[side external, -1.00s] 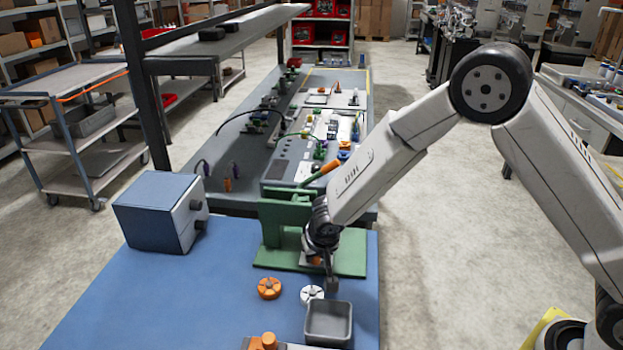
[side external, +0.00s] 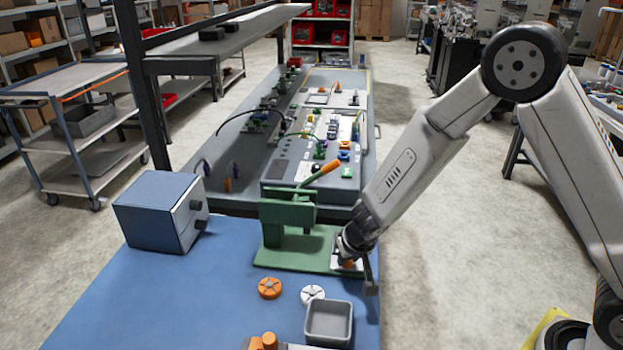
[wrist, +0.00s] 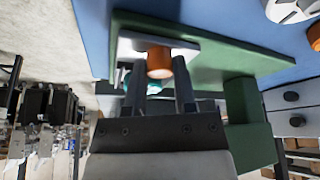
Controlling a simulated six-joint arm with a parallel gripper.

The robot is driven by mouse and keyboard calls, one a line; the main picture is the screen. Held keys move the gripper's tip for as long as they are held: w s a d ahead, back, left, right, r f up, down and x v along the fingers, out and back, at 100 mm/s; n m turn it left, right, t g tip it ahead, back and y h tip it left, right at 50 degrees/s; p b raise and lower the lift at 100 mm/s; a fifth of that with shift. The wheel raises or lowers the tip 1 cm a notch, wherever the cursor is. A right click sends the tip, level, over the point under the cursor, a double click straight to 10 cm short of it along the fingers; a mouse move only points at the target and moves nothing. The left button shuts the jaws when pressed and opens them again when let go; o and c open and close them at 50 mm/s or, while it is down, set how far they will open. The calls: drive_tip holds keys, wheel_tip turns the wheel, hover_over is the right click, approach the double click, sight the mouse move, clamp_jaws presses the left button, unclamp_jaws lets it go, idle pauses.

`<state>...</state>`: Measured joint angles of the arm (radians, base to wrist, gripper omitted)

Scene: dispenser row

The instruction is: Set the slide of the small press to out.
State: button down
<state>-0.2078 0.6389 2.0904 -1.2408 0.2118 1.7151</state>
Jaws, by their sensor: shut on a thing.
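The small press (side external: 290,212) is green with a raised orange-ended lever (side external: 320,174); it stands on a green base plate (side external: 295,260). Its slide (wrist: 190,46) is a pale plate with an orange knob (wrist: 159,62). The slide lies at the right end of the base plate in the side view, away from the press head. My gripper (wrist: 159,72) is shut on the knob, one finger on each side. In the side view my gripper (side external: 350,266) partly hides the slide.
A blue box (side external: 160,212) with dark knobs stands left of the press. An orange wheel (side external: 269,288), a white wheel (side external: 312,293) and a grey bin (side external: 329,322) stand in front. The blue mat (side external: 150,300) is clear at front left.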

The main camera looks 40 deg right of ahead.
drive_tip(key=c, duration=0.7)
unclamp_jaws()
drive_tip(key=shift+s+d, duration=0.25)
drive_tip(key=shift+a, duration=0.1)
drive_tip(key=shift+w, duration=0.1)
drive_tip(key=shift+r, duration=0.2)
drive_tip(key=v, duration=0.7)
drive_tip(key=shift+r, duration=0.25)
drive_tip(key=s+d+r+n+g, duration=0.1)
drive_tip(key=s+d, duration=0.2)
drive_tip(key=s, duration=0.3)
drive_tip(key=s+d+r+n+y, duration=0.1)
drive_tip(key=s+d+r+n, duration=0.1)
drive_tip(key=s, duration=0.4)
drive_tip(key=shift+d+n+g, duration=0.3)
drive_tip(key=shift+d+g, duration=0.1)
drive_tip(key=shift+d, duration=0.1)
